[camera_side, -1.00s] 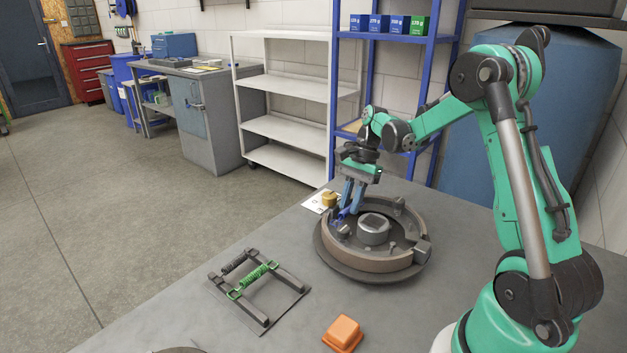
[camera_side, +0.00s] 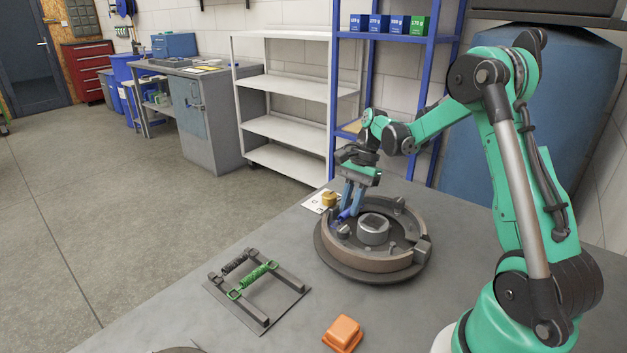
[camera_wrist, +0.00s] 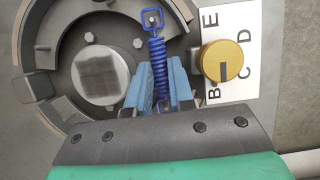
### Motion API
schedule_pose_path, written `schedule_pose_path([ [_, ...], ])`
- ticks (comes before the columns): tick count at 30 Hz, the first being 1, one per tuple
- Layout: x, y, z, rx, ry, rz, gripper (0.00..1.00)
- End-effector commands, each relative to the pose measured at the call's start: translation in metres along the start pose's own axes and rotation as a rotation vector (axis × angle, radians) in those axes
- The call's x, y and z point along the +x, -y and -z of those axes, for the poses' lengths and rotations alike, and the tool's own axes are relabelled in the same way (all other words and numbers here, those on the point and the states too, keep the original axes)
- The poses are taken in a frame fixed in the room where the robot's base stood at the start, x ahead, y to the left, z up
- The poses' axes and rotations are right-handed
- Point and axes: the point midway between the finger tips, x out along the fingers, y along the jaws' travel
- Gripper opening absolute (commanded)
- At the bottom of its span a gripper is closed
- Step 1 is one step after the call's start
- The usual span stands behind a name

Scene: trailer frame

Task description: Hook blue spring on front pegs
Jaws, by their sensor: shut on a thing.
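The blue spring (camera_wrist: 158,62) is held between the blue fingers of my gripper (camera_wrist: 160,88) in the wrist view. Its square end loop (camera_wrist: 153,18) points away from the gripper, over or at a small peg on the drum assembly; I cannot tell whether it is hooked. In the side view my gripper (camera_side: 351,207) points down at the left part of the round drum assembly (camera_side: 345,262), with the blue spring (camera_side: 345,214) low between the fingertips. Which pegs are the front ones is not clear.
A yellow knob (camera_wrist: 222,60) on a lettered white card (camera_wrist: 246,32) stands close beside the gripper. A rack (camera_side: 281,284) with a green spring (camera_side: 252,281) and a dark spring lies left of the drum. An orange block (camera_side: 343,333) sits in front. The table between them is clear.

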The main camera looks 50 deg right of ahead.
Motion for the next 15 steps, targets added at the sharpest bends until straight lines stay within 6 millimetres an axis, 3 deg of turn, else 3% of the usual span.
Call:
schedule_pose_path([
  [14,0.0024,-0.0001,0.0009,0.0,0.0,0.0,0.0],
  [15,0.0023,-0.0001,0.0009,0.0,0.0,0.0,0.24],
])
